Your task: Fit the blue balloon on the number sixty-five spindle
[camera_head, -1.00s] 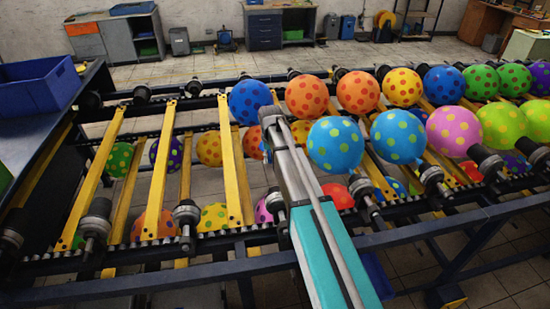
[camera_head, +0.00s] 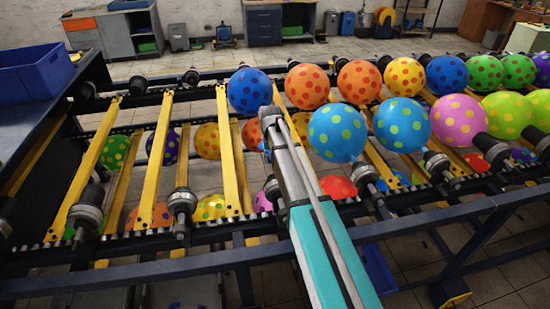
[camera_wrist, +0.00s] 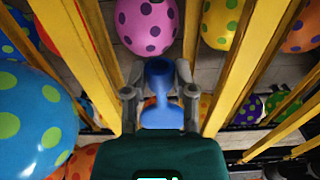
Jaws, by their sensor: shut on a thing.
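My gripper (camera_wrist: 160,92) is shut on a small limp blue balloon (camera_wrist: 158,72), held between the two fingers in the wrist view. Its wide end points up in the picture. In the head view my gripper (camera_head: 274,118) is over the conveyor, just right of a yellow bar; the held balloon is mostly hidden there. Black spindles without balloons stand along the near row, one at far left (camera_head: 88,208), one further right (camera_head: 182,205) and one partly behind my arm (camera_head: 274,190). I cannot read any spindle number, so I cannot tell which is sixty-five.
Inflated dotted balloons crowd the right, including a large blue one (camera_head: 337,132) close beside my arm and a pink one (camera_head: 459,119). Yellow bars (camera_head: 230,150) cross the conveyor. More balloons hang below, including a pink one (camera_wrist: 148,24). A blue bin (camera_head: 35,85) stands at left.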

